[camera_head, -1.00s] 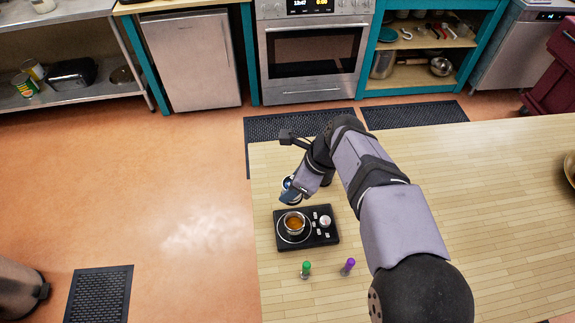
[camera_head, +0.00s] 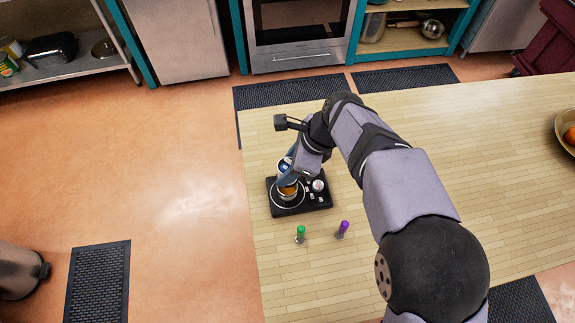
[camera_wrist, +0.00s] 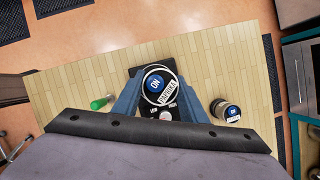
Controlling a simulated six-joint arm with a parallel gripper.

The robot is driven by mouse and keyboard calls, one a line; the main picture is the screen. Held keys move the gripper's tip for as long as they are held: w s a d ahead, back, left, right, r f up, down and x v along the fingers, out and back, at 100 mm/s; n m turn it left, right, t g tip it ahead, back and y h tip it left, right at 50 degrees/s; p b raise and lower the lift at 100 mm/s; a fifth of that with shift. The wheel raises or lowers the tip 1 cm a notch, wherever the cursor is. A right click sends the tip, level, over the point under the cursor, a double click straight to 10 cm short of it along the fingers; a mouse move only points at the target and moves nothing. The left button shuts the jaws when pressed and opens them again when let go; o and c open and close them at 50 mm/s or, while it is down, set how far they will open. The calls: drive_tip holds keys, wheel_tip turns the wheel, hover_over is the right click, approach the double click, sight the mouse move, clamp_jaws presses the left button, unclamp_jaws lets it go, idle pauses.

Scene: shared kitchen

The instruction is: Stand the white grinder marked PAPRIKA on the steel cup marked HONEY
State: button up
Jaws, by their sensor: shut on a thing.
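In the head view the grinder (camera_head: 284,166) is upright or nearly so, directly over the cup. The steel cup (camera_head: 288,194) shows amber contents below it and sits on a round plate on a black panel (camera_head: 318,205). I cannot tell whether grinder and cup touch. The cup's marking is not readable, and the grinder hides the cup in the wrist view.
The panel carries a silver knob (camera_head: 318,185) and small labels. A green-capped item (camera_head: 300,233) and a purple-capped item (camera_head: 343,228) stand in front of it. Another blue-topped jar (camera_wrist: 226,110) stands to the right in the wrist view.

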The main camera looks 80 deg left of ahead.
drive_tip(key=shift+f+b, duration=1.45)
drive_tip(key=shift+f, duration=0.4)
drive_tip(key=shift+p, duration=0.7)
drive_tip(key=shift+f, duration=0.55)
idle(0.6)
drive_tip(key=o, duration=1)
drive_tip(key=p+v, duration=0.8)
drive_tip(key=v, duration=0.3)
idle(0.6)
